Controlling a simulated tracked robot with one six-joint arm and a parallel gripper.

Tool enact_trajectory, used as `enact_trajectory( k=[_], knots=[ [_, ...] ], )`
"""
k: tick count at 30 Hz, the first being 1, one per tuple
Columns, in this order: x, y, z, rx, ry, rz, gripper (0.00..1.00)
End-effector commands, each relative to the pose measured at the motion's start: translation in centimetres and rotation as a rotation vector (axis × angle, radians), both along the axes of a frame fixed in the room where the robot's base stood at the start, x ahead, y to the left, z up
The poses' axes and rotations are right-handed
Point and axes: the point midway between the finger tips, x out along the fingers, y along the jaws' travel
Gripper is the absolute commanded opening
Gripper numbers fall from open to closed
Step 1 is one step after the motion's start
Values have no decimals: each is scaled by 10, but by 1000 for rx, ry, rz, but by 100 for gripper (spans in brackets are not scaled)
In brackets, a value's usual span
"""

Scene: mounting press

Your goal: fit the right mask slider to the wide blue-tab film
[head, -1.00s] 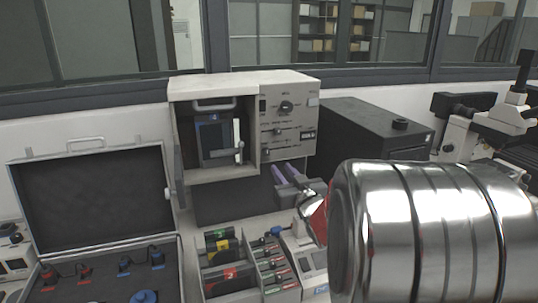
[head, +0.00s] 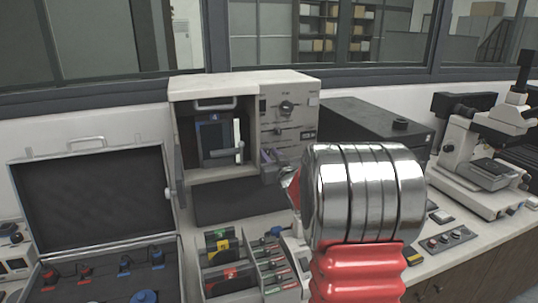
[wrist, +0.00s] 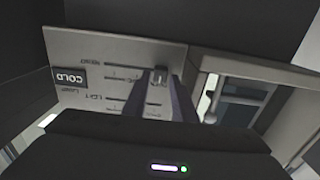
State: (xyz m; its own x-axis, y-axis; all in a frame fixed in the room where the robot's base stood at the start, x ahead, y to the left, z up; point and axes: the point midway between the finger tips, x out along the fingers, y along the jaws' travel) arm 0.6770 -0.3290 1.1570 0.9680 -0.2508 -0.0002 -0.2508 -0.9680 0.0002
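The machine's control panel (head: 288,108) has a knob and slots with small slider handles. In the wrist view the panel appears upside down, and one slider handle (wrist: 160,75) is at my fingertips. A dark framed film (head: 211,135) with a small blue mark at its top stands in the open bay left of the panel. My gripper (head: 268,157) has its purple-grey fingers at the panel's lower left. In the wrist view my gripper (wrist: 166,82) is around or just against the handle; contact and finger gap are unclear.
A rack (head: 228,272) with green, yellow and red tabbed items stands below the machine. An open case (head: 88,205) is at left. A black box (head: 365,122) and a microscope (head: 485,150) are at right. A lever (head: 240,150) stands at the bay's front.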

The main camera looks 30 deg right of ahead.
Motion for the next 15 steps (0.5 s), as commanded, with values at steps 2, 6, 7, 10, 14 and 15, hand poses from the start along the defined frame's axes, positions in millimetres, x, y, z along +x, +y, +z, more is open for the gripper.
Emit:
enact_trajectory(
  k=[2, 6, 7, 10, 14, 15],
  knots=[
    [4, -1, 0, 0, 0, 0, 25],
    [5, -2, 0, 0, 0, -1, 25],
    [5, -2, 0, 0, 0, -2, 25],
    [5, -2, 0, 0, 0, -2, 25],
    [4, -2, 0, 0, 0, -2, 18],
    [4, -2, 0, 0, 0, -2, 15]
  ],
)
